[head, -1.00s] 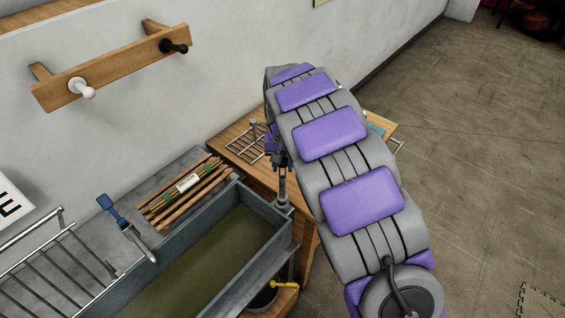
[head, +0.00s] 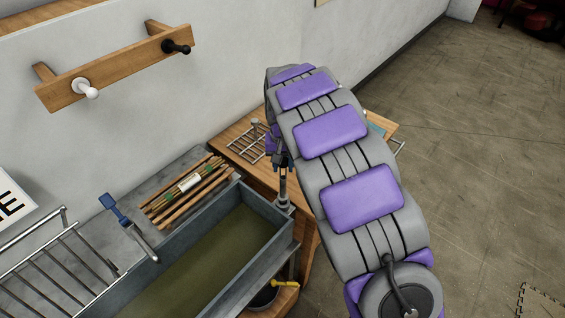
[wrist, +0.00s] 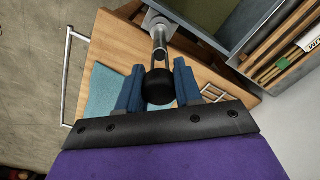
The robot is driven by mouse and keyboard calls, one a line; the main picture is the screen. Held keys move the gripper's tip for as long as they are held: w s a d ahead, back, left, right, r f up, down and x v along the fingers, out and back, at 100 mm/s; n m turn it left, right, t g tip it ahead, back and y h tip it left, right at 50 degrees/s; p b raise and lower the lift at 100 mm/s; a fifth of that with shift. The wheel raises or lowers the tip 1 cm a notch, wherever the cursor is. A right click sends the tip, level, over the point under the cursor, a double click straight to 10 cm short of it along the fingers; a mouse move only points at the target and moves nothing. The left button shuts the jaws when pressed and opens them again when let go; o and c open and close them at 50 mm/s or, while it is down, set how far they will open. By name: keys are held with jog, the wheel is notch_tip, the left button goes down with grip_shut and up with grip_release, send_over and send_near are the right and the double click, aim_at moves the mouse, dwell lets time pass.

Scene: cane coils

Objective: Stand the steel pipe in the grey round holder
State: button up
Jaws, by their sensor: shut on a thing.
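My gripper (wrist: 158,84) has blue fingers shut on the steel pipe (wrist: 159,48), with a dark round end between them. In the head view the gripper (head: 283,161) is partly hidden by my arm, and the pipe (head: 283,184) hangs below it, about upright. The grey round holder (wrist: 157,20) is at the far end of the pipe in the wrist view. In the head view the holder (head: 283,204) is at the trough's corner, right under the pipe. The pipe's lower end meets or overlaps the holder; I cannot tell how deep it sits.
A grey trough (head: 268,238) stands beside the wooden table (head: 233,131). A wire rack (head: 247,146) lies on the table, near a teal cloth (wrist: 103,92).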

aim_at(283, 170)
jog(key=shift+f, duration=1.55)
jog(key=shift+r, duration=0.25)
jog(key=shift+r+p, duration=0.5)
jog(key=shift+r, duration=0.6)
jog(key=shift+p, duration=0.5)
dwell(1.4)
jog(key=shift+f, duration=1.3)
jog(key=o, duration=1.1)
notch_tip(283, 170, up, 17)
jog(key=shift+w+r+p, duration=0.1)
jog(key=shift+r+p, duration=0.05)
jog(key=shift+p, duration=0.85)
